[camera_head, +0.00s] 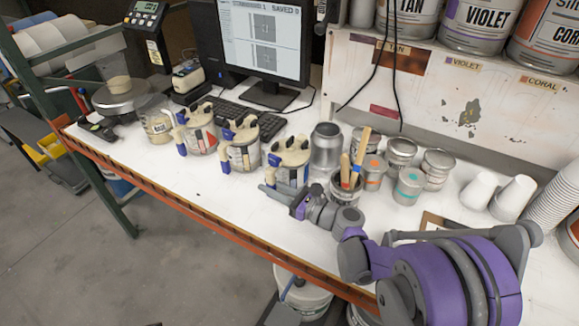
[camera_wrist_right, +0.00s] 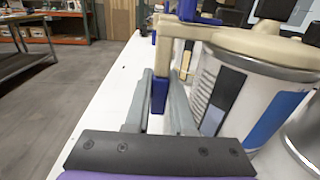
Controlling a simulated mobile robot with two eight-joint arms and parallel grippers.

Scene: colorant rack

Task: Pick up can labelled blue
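The can with the blue label patch (camera_head: 291,165) stands upright on the white bench, rightmost in a row of similar cans with beige lids and blue-tipped handles. It fills the right of the wrist view (camera_wrist_right: 238,105), with its blue patch towards me. My right gripper (camera_head: 268,191) is low at the can's front left, by its handle. In the wrist view the two grey fingers (camera_wrist_right: 160,95) lie on either side of the blue handle end (camera_wrist_right: 159,93). Little gap shows, but I cannot tell whether they press on it. My left gripper is not in view.
Two similar lidded cans (camera_head: 243,145) (camera_head: 200,130) stand to the left. A bare metal can (camera_head: 325,146), a cup of sticks (camera_head: 346,188) and several small tins (camera_head: 409,186) stand to the right. The bench's orange front edge (camera_head: 215,227) is close; bench space before the cans is clear.

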